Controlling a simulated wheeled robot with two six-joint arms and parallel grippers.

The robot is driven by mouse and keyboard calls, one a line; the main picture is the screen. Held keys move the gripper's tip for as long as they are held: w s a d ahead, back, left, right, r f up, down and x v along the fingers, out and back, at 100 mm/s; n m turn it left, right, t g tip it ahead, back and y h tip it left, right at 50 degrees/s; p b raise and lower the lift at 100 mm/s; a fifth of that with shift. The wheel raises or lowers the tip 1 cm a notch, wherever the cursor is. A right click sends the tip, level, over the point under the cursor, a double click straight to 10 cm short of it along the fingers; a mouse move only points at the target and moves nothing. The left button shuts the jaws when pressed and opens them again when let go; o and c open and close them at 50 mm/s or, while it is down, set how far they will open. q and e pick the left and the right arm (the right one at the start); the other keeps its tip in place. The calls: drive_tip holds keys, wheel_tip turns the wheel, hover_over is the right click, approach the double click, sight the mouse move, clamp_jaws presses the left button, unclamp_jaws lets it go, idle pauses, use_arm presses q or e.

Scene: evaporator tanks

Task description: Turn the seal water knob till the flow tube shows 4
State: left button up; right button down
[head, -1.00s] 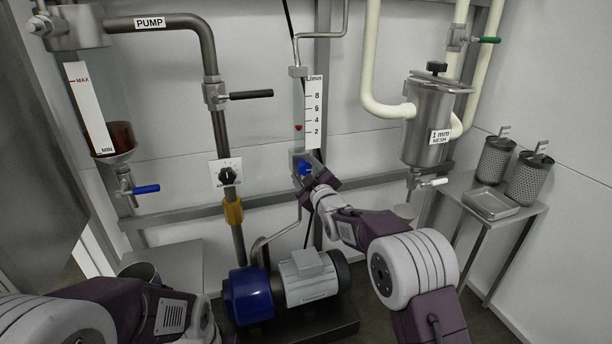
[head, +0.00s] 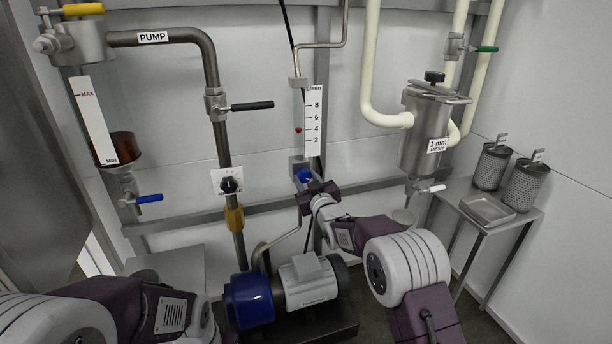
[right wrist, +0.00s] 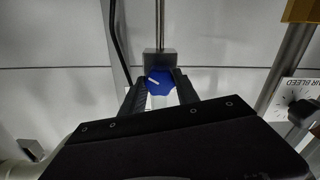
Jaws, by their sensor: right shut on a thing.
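The seal water knob (head: 304,175) is blue and sits on a grey block at the foot of the flow tube. My right gripper (head: 311,183) is shut on it from the front. In the right wrist view the blue knob (right wrist: 160,82) sits between the dark fingers (right wrist: 159,92), its white mark pointing to the upper left. My left gripper is not in view; only my left arm shows at the lower left.
The blue and grey pump (head: 295,285) stands below the knob. A black-handled pipe valve (head: 250,106) and a bleed dial (head: 229,185) are to the left. A strainer (head: 424,135) and a small table (head: 485,228) with mesh baskets are to the right.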

drive_tip(key=c, duration=0.9)
unclamp_jaws()
drive_tip(key=shift+s, duration=0.1)
drive_tip(key=shift+s+d+r, duration=0.1)
drive_tip(key=shift+s+d, duration=0.1)
drive_tip(key=shift+s, duration=0.15)
drive_tip(key=p+v, duration=0.1)
drive_tip(key=v, duration=0.7)
